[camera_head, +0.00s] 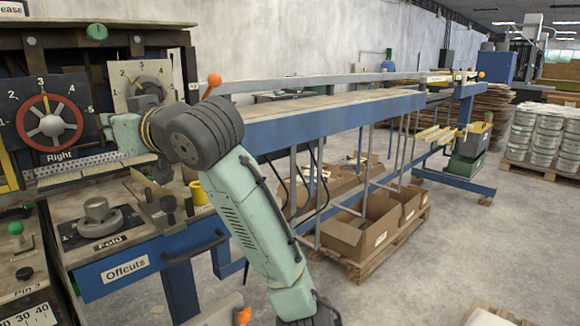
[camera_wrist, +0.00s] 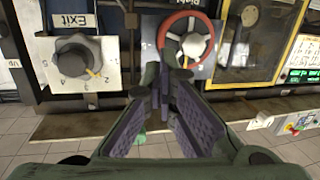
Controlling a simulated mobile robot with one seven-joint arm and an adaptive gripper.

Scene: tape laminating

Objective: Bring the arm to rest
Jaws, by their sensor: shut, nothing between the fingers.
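My gripper (camera_wrist: 167,78) shows in the wrist view with its two padded fingers brought together at the tips, with nothing between them. The fingertips overlap the lower left of a red-rimmed wheel (camera_wrist: 188,42); whether they touch it I cannot tell. In the head view my arm rises from the bottom middle, bends at a dark grey joint and reaches left towards the machine panel. The fingers cannot be made out clearly there. The red-rimmed wheel (camera_head: 50,123), labelled Right, is on the panel at the left.
A grey dial (camera_head: 147,84) sits beside the wheel; the wrist view shows it (camera_wrist: 76,62) near an Exit label. Below are a clamp knob (camera_head: 97,210) and a blue Offcuts drawer (camera_head: 130,268). A long blue-edged table (camera_head: 330,115) runs back right above cardboard boxes (camera_head: 362,232).

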